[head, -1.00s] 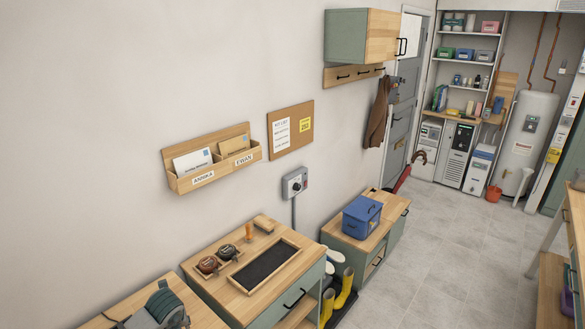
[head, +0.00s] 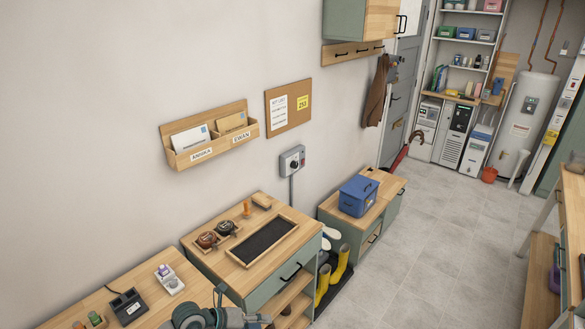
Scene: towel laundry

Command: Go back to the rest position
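My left gripper (head: 222,312) is at the bottom edge of the head view, in front of the near wooden worktop (head: 115,292). Only its grey and teal upper parts show, and the frame cuts off the rest. I cannot tell whether its fingers are apart or closed, and I see nothing held in it. My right gripper is not in view.
A green cabinet with a dark inset tray (head: 262,243) stands beyond the worktop. A black device (head: 127,307) and small items lie on the worktop. Yellow boots (head: 340,265) and a blue box (head: 358,196) are further right. The tiled floor (head: 430,250) is clear.

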